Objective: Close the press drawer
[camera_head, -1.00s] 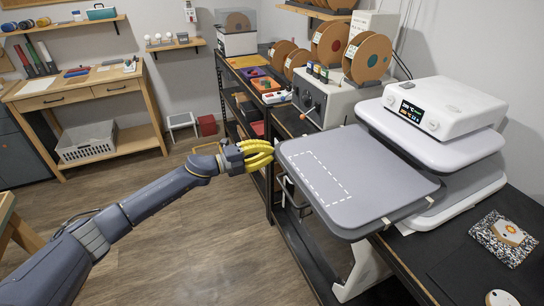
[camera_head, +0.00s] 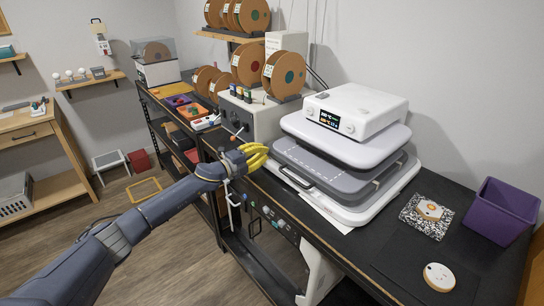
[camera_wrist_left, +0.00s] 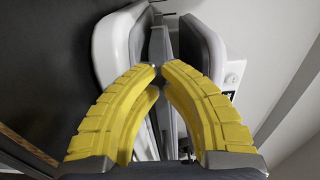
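The heat press (camera_head: 355,112) is white with a display box on top. Its grey press drawer (camera_head: 312,172) lies mostly under the upper plate, with a front strip and part of the dashed outline showing. The dark drawer handle (camera_head: 296,180) is on its front left edge. My left gripper (camera_head: 262,155) has yellow fingers and is at the drawer's left front corner. In the left wrist view, the fingertips (camera_wrist_left: 159,68) nearly meet, with nothing seen held between them. The drawer edge (camera_wrist_left: 161,45) shows behind them. Whether they touch it is unclear. My right gripper is out of view.
Filament spools (camera_head: 285,74) and a grey box stand behind the gripper.

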